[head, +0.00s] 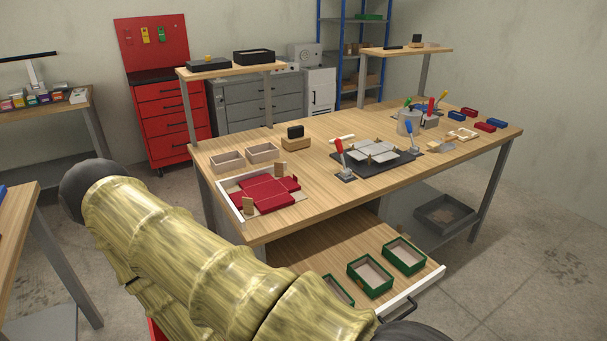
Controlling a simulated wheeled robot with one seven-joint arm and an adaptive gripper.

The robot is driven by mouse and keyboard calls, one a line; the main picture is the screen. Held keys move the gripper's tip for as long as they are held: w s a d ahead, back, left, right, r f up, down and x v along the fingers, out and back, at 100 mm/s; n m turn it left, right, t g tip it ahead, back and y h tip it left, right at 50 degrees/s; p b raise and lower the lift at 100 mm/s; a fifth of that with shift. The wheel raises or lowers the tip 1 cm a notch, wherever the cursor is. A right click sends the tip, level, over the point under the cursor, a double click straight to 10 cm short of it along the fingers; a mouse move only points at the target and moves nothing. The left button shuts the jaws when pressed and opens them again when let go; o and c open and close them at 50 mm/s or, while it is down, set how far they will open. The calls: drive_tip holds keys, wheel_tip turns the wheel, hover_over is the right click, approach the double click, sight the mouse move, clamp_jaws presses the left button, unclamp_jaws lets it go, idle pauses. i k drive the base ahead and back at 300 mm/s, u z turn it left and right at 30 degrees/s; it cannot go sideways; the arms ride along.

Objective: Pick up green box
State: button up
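Several open-topped green boxes with pale insides lie in the open drawer under the workbench. One green box (404,257) is at the right. A second green box (370,277) is beside it in the middle. A third green box (338,290) is at the left, partly hidden behind my arm. The open drawer (310,259) has a wooden floor and a white front with a dark handle. My arm, in a yellow-green patterned cover, crosses the lower left. My gripper is out of the picture, so its opening and any contact are hidden.
Small red and blue boxes sit at the right end. A grey bin (446,214) is on the lower shelf. Floor at right is clear.

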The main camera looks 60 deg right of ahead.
sight(368, 274)
drive_tip(key=u, duration=0.65)
drive_tip(key=k, duration=1.35)
drive_tip(key=z, duration=0.35)
